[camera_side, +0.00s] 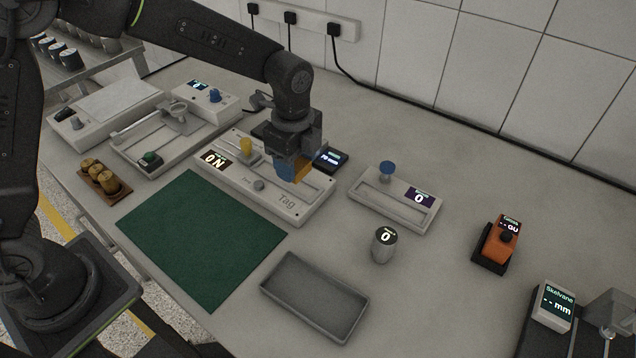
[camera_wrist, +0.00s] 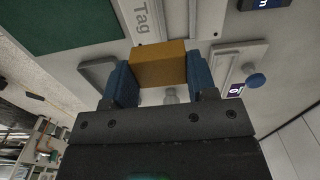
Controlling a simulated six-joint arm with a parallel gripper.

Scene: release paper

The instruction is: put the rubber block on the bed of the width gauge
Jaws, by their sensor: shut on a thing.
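The block (camera_side: 300,170), orange-yellow, is between the fingers of my gripper (camera_side: 291,163). In the wrist view the block (camera_wrist: 158,64) spans the gap between the two blue fingers of my gripper (camera_wrist: 160,78), which is shut on it. In the side view the block is over the right part of the long pale device marked "Tag" (camera_side: 258,184). I cannot tell whether it touches that device. A dark unit with a blue-lit screen (camera_side: 331,159), its small text seeming to end in mm, is just behind. A unit reading "-- mm" (camera_side: 555,303) stands at the lower right; which one is the width gauge is unclear.
A green mat (camera_side: 200,240) and an empty grey tray (camera_side: 315,297) lie in front. A device with a blue knob (camera_side: 395,199), a grey cylinder (camera_side: 384,245) and an orange meter (camera_side: 498,243) stand to the right. Bare bench lies between them.

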